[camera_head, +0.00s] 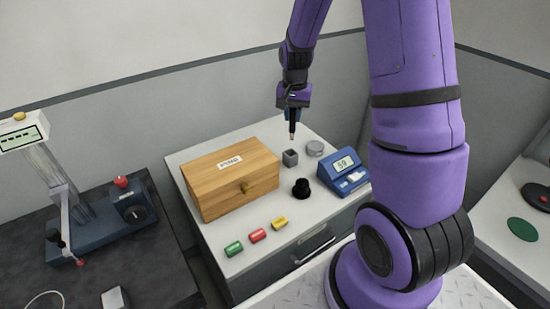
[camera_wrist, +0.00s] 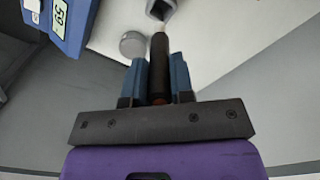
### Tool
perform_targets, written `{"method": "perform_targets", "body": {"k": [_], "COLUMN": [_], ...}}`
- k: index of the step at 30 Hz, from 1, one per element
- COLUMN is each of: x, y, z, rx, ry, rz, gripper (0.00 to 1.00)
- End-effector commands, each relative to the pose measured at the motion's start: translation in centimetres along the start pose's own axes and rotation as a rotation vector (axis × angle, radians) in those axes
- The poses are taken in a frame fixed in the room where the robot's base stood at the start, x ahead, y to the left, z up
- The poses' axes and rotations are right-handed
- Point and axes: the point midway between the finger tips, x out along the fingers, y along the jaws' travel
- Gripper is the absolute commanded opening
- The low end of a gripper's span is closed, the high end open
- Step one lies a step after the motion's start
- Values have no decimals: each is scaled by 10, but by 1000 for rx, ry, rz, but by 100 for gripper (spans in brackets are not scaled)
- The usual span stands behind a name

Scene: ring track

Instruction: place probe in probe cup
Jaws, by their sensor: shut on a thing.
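My gripper (camera_head: 293,112) is shut on the probe (camera_head: 292,129), a dark rod with a pale tip that points down. In the wrist view the probe (camera_wrist: 158,66) stands between the two blue fingers of my gripper (camera_wrist: 160,70). The probe cup (camera_head: 290,158), a small grey square holder with a dark opening, stands on the white cabinet top. The probe tip hangs above the cup, apart from it in the head view. The cup (camera_wrist: 160,9) also shows at the top edge of the wrist view, partly cut off, beyond the probe tip.
A round grey disc (camera_head: 315,148) and a blue meter (camera_head: 343,174) stand right of the cup. A wooden box (camera_head: 230,178) is to its left. A black knobbed object (camera_head: 301,188) stands in front. Green, red and yellow pieces (camera_head: 258,235) lie near the front edge.

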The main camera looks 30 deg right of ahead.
Motion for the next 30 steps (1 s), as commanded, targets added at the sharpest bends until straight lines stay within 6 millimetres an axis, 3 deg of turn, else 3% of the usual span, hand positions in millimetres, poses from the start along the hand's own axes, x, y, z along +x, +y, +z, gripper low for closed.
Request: {"method": "perform_targets", "body": {"k": [12,17,25,30], "x": [58,67,98,100], "y": [4,3,3,3], "z": [-1,-1,-1,-1], "rx": [6,6,5,4], "ry": [-3,-1,-2,0], "rz": [1,0,1,0], "gripper": [0,0,0,0]}}
